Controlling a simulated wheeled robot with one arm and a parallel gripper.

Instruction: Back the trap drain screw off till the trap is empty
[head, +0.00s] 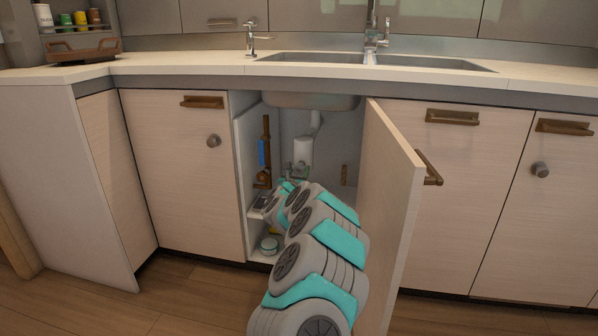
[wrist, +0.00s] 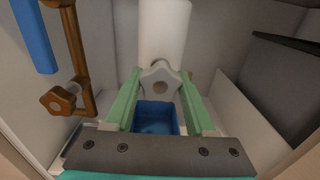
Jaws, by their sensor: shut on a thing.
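The white trap (head: 303,152) hangs under the sink inside the open cabinet. It also shows as a white cylinder in the wrist view (wrist: 163,30). The drain screw (wrist: 160,82) is a grey lobed knob at the trap's lower end. My gripper (wrist: 160,78) has its green fingers on either side of the knob, shut on it. In the head view my arm reaches into the cabinet and hides most of the gripper. A blue surface (wrist: 157,118) shows below the knob between the fingers; I cannot tell whether it is a container or water. No drip is visible.
A brown pipe (wrist: 76,50) with a brown valve knob (wrist: 58,102) and a blue sleeve (wrist: 34,35) stand left of the trap. The open cabinet door (head: 396,190) is right of my arm.

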